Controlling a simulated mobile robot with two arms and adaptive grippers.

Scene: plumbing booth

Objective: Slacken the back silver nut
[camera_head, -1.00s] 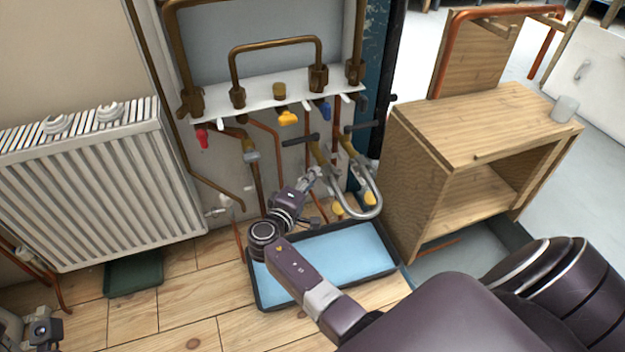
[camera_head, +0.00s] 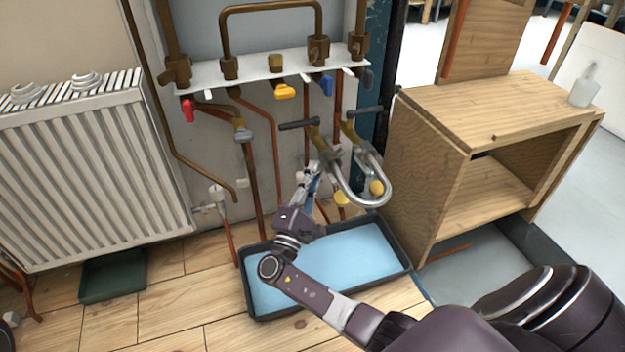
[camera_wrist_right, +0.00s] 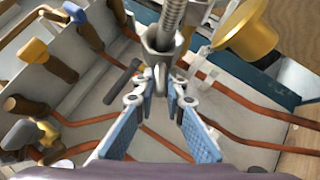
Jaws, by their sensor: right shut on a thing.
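A silver nut (camera_wrist_right: 160,45) sits at the end of a braided silver hose (camera_wrist_right: 173,14) in the right wrist view. In the head view the hose (camera_head: 369,200) hangs as a U between two brass valves with dark levers. Which of the two nuts is farther back is hard to tell there. My left gripper is not in view.
A blue-lined tray (camera_head: 330,303) lies on the floor under the pipes. A wooden cabinet (camera_head: 440,190) stands close on the right, a white radiator (camera_head: 80,170) on the left. Copper pipes and yellow caps (camera_head: 376,188) are near the hose.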

